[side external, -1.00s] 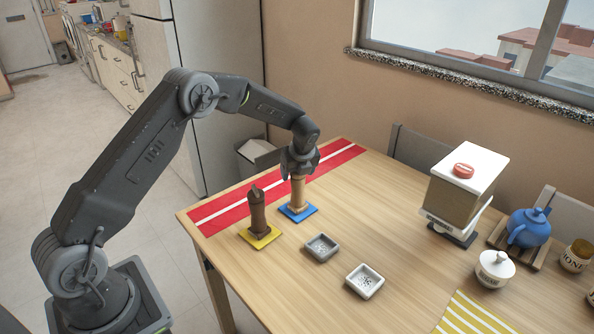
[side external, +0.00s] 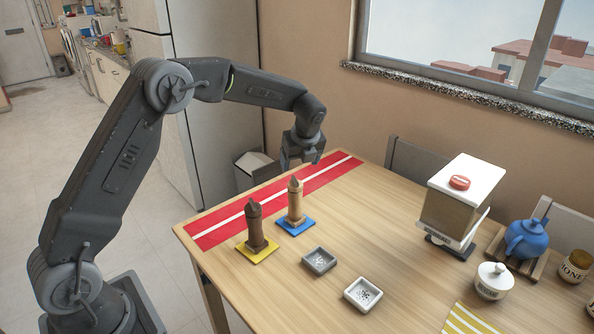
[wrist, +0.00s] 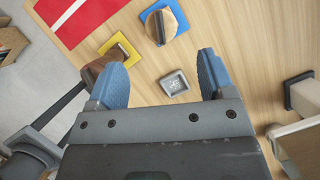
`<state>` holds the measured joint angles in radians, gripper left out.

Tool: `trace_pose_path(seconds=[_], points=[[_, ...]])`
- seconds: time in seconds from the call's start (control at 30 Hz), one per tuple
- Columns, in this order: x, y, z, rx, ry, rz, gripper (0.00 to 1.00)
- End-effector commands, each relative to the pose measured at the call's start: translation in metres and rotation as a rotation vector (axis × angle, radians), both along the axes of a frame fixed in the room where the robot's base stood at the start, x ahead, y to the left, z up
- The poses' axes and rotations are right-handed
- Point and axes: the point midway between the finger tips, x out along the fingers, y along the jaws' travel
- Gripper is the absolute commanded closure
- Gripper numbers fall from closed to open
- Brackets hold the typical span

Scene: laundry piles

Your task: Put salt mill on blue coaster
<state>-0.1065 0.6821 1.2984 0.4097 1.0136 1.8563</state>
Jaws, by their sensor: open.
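A light wooden mill (side external: 296,203), seemingly the salt mill, stands upright on the blue coaster (side external: 308,227). In the wrist view the mill (wrist: 166,27) covers part of the blue coaster (wrist: 147,13). A dark brown mill (side external: 254,226) stands upright on a yellow coaster (side external: 243,249). It also shows in the wrist view (wrist: 101,66), partly behind a finger. My gripper (side external: 302,164) is open and empty, above the light mill and apart from it. Its two blue fingers (wrist: 162,62) are spread wide in the wrist view.
Two small square dishes, one grey (side external: 319,261) and one white (side external: 363,294), lie to the right of the mills. A red runner (side external: 240,215) lies behind them. A dispenser (side external: 455,205), blue teapot (side external: 527,238) and white lidded pot (side external: 493,281) stand farther right. The table's middle is clear.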

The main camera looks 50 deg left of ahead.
Motion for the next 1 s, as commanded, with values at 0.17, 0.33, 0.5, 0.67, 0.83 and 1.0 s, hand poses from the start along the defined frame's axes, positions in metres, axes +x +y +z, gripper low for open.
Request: trace_pose_path(seconds=[0.17, 0.33, 0.5, 0.67, 0.83, 1.0], points=[[-0.001, -0.004, 0.01, 0.0, -0.001, 0.0, 0.25], [-0.008, -0.008, 0.022, -0.014, -0.028, 0.04, 0.25], [-0.047, -0.028, 0.07, -0.105, -0.16, 0.267, 0.25], [-0.11, -0.053, 0.115, -0.248, -0.316, 0.588, 0.25], [-0.183, -0.078, 0.143, -0.419, -0.45, 0.939, 0.25], [-0.256, -0.099, 0.147, -0.601, -0.54, 1.293, 0.25]])
